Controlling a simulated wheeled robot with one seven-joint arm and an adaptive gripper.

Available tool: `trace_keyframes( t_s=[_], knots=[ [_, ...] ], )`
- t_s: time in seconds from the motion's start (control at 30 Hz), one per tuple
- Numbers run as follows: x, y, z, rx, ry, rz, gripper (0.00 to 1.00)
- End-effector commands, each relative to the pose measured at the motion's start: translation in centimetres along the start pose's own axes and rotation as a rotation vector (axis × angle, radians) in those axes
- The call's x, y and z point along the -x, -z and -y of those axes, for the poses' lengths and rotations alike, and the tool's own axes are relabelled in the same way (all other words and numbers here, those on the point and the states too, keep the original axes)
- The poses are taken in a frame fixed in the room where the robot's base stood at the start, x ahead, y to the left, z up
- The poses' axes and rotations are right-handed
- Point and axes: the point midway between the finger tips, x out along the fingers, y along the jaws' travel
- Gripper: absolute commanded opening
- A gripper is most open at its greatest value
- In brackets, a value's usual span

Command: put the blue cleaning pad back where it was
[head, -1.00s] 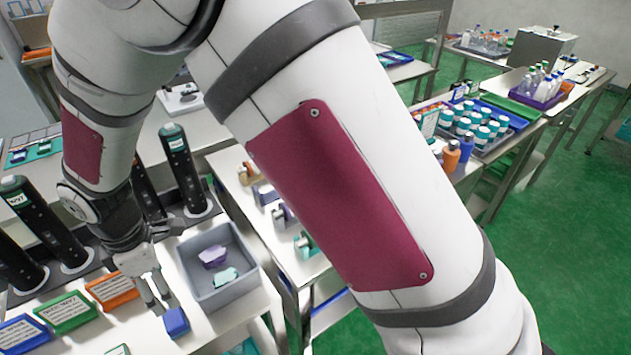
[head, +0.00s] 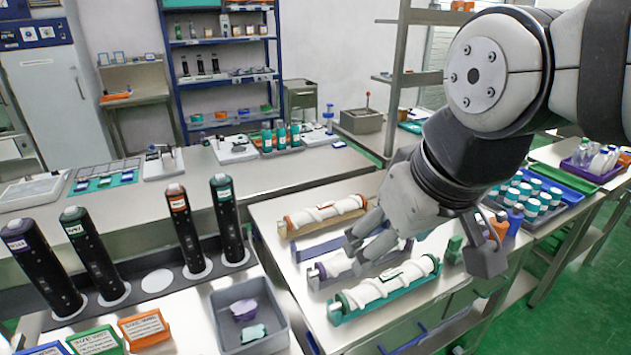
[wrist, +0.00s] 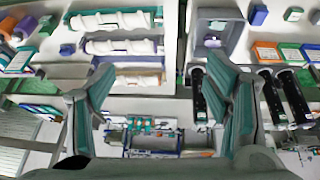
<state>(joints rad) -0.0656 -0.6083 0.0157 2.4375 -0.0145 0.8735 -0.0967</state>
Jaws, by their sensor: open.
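My gripper (head: 362,248) is open and empty in the head view, raised in front of the sleeved rods on the side bench. Its two spread fingers also show in the wrist view (wrist: 152,82), with nothing between them. A small blue block (wrist: 258,13), likely the blue cleaning pad, lies at the top right of the wrist view, beside the grey tray (wrist: 238,38). The gripper is well apart from it. The block is out of the head view. The grey tray (head: 215,322) there holds a purple piece (head: 244,310) and a teal piece (head: 253,333).
Several black cylinders (head: 92,255) stand behind the orange (head: 144,328) and green (head: 95,341) boxes. Rods with white sleeves (head: 385,285) lie on coloured holders to the right of the tray. Bottles and white jars (head: 525,195) stand farther right.

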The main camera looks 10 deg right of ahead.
Motion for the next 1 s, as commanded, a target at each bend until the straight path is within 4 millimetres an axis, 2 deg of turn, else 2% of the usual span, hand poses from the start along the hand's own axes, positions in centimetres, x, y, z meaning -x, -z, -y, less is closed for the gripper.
trace_keyframes(
  t_s=[0.1,0.23,0.93,0.97,1.0],
  knots=[
    [1.1,-2.0,-0.9,-0.115,-0.014,-0.034,0.71],
    [1.5,-3.0,-1.2,-0.173,-0.019,-0.050,0.71],
    [1.6,-3.1,-1.2,-0.181,-0.019,-0.051,0.71],
    [1.6,-3.1,-1.2,-0.181,-0.019,-0.051,0.69],
    [1.6,-3.1,-1.2,-0.181,-0.019,-0.051,0.60]
  ],
)
